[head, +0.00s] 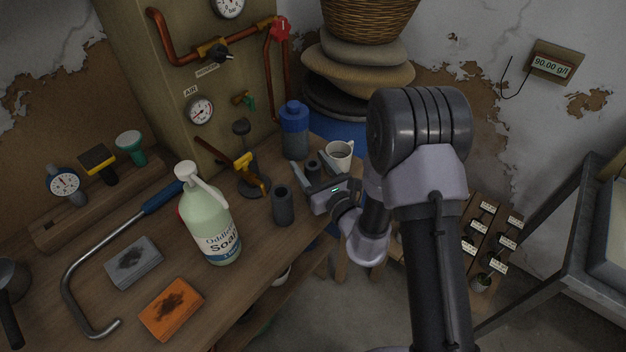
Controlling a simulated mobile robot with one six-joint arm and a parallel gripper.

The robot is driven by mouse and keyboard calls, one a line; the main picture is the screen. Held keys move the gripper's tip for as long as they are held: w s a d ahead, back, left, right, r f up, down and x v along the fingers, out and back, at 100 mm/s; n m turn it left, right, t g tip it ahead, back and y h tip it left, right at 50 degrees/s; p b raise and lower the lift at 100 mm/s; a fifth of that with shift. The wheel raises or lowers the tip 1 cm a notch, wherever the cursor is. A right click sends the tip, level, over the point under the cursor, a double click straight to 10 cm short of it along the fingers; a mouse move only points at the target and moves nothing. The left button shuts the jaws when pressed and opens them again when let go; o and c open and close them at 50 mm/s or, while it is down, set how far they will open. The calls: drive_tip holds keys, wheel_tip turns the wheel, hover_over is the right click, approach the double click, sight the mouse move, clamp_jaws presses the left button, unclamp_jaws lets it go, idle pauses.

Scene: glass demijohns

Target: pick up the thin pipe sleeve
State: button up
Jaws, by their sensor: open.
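Two dark grey hollow pipe sleeves stand upright near the right end of the wooden bench. The thinner-looking pipe sleeve (313,168) is partly hidden behind my gripper (322,163), and its open top shows between the fingers. The wider pipe sleeve (283,205) stands nearer, left of my gripper, in full view. My gripper is open, reaching in from the right, with one finger on each side of the thinner sleeve. I cannot tell whether either finger touches it.
A white cup (340,154) stands close behind the right finger. A blue-capped bottle (294,130) is behind, and a soap bottle (209,222) stands left. An orange sponge (171,308), a grey block (134,262) and a bent metal bar (91,247) lie on the bench (236,300).

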drive_tip(key=shift+x, duration=1.05)
clamp_jaws()
